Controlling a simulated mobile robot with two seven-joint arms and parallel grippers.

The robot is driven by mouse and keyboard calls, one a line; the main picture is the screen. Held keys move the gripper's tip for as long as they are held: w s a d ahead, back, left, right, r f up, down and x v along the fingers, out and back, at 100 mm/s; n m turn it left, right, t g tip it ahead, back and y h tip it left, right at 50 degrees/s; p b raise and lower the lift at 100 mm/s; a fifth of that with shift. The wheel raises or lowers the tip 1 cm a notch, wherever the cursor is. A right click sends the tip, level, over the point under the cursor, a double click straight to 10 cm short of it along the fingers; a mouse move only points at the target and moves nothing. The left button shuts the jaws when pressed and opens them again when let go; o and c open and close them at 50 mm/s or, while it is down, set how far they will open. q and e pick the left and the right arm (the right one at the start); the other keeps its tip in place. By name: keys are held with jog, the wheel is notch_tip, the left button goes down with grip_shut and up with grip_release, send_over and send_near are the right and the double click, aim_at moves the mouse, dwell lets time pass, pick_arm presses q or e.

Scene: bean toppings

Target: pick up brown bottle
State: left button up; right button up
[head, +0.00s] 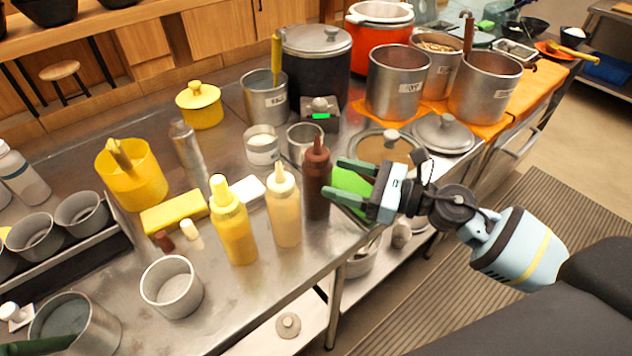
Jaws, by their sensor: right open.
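The brown bottle (317,182) stands upright on the steel counter (320,262), with a pointed brown nozzle on top. My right gripper (335,178) comes in from the right, its green-tipped fingers open at the bottle's right side. The fingertips overlap the bottle's right edge in the picture; I cannot tell whether they touch it. Part of my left gripper (38,345) shows as a dark green finger at the lower left corner, far from the bottle; its opening cannot be seen.
A cream bottle (284,212) and a yellow bottle (233,225) stand close left of the brown one. A green item (352,186) shows between my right fingers. An empty steel cup (171,287) stands front left.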

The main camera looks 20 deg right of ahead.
aim_at(330, 173)
jog(key=x, duration=0.1)
jog(key=p+x, duration=0.1)
jog(key=x, duration=0.1)
jog(key=shift+r, duration=0.3)
jog(key=p+x, duration=0.1)
jog(key=x, duration=0.2)
jog(key=shift+w+a, duration=0.15)
jog(key=shift+a, duration=0.1)
jog(key=shift+w+a+f, duration=0.1)
jog(key=shift+w+a, duration=0.1)
jog(key=shift+a, duration=0.1)
pick_arm(q)
jog(key=w+r, duration=0.2)
jog(key=shift+a+r+t, duration=0.2)
jog(key=shift+r+t, duration=0.1)
jog(key=shift+r, duration=0.1)
pick_arm(e)
jog(key=c, duration=0.5)
